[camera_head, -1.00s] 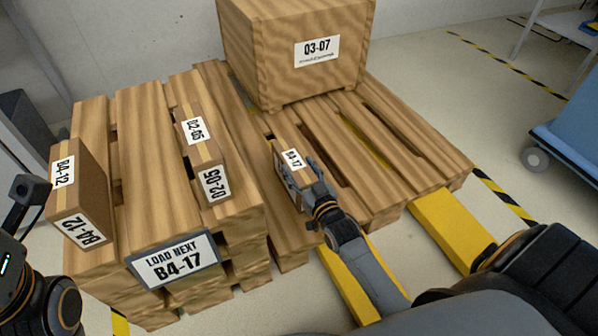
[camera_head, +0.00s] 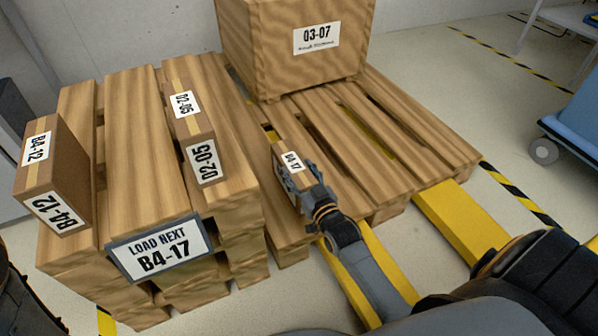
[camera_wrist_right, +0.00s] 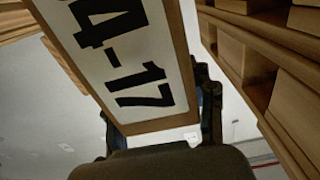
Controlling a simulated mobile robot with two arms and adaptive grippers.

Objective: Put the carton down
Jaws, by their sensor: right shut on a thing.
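A small brown carton (camera_head: 283,157) with a white label, reading B4-17 in the right wrist view (camera_wrist_right: 128,52), is at the near left edge of the low pallet (camera_head: 440,165). My right gripper (camera_head: 305,187) is shut on it from the near side. In the right wrist view the carton fills the top middle, between dark fingers. I cannot tell whether its underside touches the pallet boards. My left gripper is not in view; only a dark part of my left arm shows at the lower left edge.
A large crate (camera_head: 290,75) labelled Q3-07 stands at the back of the low pallet. Cartons B4-12 (camera_head: 62,170) and D2-05 (camera_head: 188,110) stand on the stacked pallets (camera_head: 140,120) at left, with a LOAD NEXT B4-17 sign (camera_head: 160,249). Pallet boards right of the carton are bare.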

